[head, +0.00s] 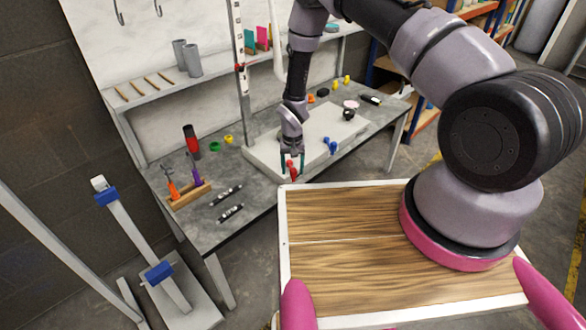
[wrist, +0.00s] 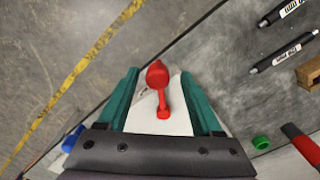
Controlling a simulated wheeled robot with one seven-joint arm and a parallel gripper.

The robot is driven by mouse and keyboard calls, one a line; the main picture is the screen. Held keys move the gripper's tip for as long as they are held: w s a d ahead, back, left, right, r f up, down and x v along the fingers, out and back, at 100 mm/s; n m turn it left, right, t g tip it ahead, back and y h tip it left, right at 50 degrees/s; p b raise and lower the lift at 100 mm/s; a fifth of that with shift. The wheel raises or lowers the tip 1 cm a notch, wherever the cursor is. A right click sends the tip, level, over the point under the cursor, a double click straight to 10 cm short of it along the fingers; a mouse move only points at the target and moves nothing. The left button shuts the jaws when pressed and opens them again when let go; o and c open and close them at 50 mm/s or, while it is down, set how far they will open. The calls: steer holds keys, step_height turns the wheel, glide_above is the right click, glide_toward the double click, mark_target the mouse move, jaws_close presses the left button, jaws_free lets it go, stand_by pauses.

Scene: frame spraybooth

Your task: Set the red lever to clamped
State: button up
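The red lever (head: 292,174) stands at the front edge of a white panel (head: 265,163) on the grey bench. In the wrist view the red lever (wrist: 158,84) shows a round knob at the top and a narrow arm running down to a small pivot end. My gripper (head: 291,164) is over the lever, pointing down. In the wrist view its two teal fingers (wrist: 160,95) stand apart on either side of the lever, with visible gaps, so it is open. I cannot read any clamped marking; part of the panel is hidden by the gripper.
A blue lever (head: 332,146) is on the panel, right of my gripper. Black markers (head: 228,195), a wooden tool rack (head: 189,195) and a red bottle (head: 191,139) are to the left. A vertical rail (head: 241,70) rises behind the panel. Floor lies beyond the bench's front edge.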

step_height(320, 180, up, 11)
stand_by(0.6)
steer(key=shift+f, duration=0.1)
steer(key=d+r+m+t, duration=0.1)
steer(key=d+r, duration=0.2)
steer(key=r, duration=0.8)
steer(key=d+r+t+y, duration=0.1)
steer(key=d+r, duration=0.3)
steer(key=r, duration=0.7)
steer(key=d+r+m+t, duration=0.1)
steer(key=d+r, duration=0.2)
steer(key=r, duration=0.7)
steer(key=s+d+r+t, duration=0.1)
steer(key=s+d+r, duration=0.25)
steer(key=r, duration=0.25)
steer(key=s+d+r+t, duration=0.1)
steer(key=s+d+r, duration=0.1)
steer(key=s+r, duration=0.4)
steer(key=s+d+r+t, duration=0.1)
steer(key=s+d+r, duration=0.1)
steer(key=s+r, duration=0.2)
steer(key=s+d+r+m+t+y, duration=0.1)
steer(key=s+d+r, duration=0.1)
steer(key=s, duration=0.7)
steer(key=shift+s+r, duration=0.35)
steer(key=shift+r, duration=0.55)
